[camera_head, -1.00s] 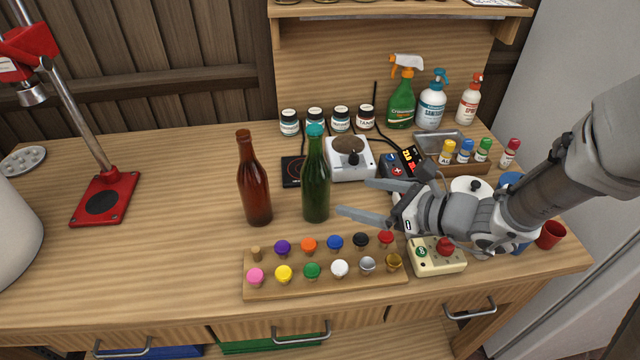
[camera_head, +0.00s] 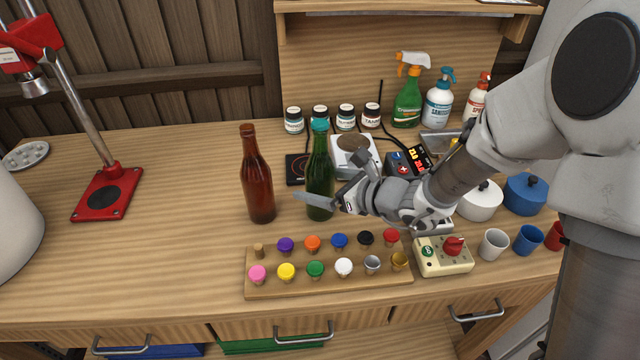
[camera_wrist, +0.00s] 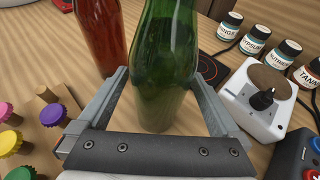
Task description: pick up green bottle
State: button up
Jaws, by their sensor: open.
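The green bottle (camera_head: 319,172) with a teal cap stands upright on the wooden bench. In the wrist view the green bottle (camera_wrist: 166,70) rises between the two fingers of my gripper (camera_wrist: 160,92). In the head view my gripper (camera_head: 325,197) comes from the right at the bottle's lower body, and one finger passes in front of it. The jaws are open, with a gap visible on the right side of the bottle. The brown bottle (camera_head: 257,180) stands just left of the green one and also shows in the wrist view (camera_wrist: 98,35).
A rack of colored caps (camera_head: 330,278) lies in front of the bottles. A white device with a round plate (camera_head: 353,158) stands behind to the right, and small jars (camera_head: 345,117) line the back. A red stand (camera_head: 105,192) is at left. The bench between stand and brown bottle is clear.

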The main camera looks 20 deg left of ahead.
jog(key=shift+c, duration=0.3)
grip_shut()
jog(key=shift+r, duration=0.25)
dwell(0.4)
